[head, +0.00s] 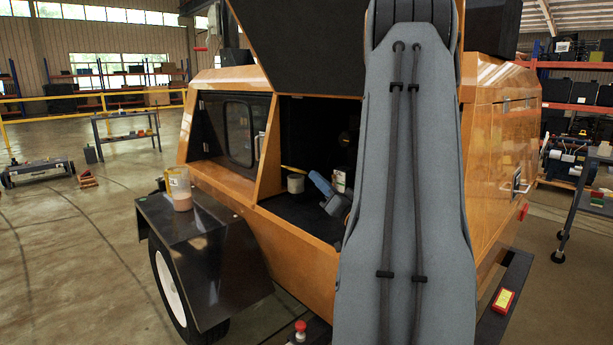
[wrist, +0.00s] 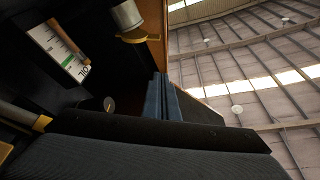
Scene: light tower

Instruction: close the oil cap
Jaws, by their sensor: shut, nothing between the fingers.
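The orange machine (head: 300,226) has an open side compartment with a dark interior. My gripper (head: 314,178) reaches into this compartment; its blue fingers are together, with nothing seen between them. In the wrist view my gripper (wrist: 160,77) also shows its blue fingers side by side. A white label marked OIL (wrist: 62,52), with a green band, is on the dark part left of the fingers. No cap is clearly recognisable in the head view, where my arm hides the compartment's right side.
A pale cylinder (head: 296,183) stands in the compartment left of my gripper. A raised dark panel (head: 300,45) hangs above the opening. A container with brownish contents (head: 181,190) stands on the black fender (head: 215,240).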

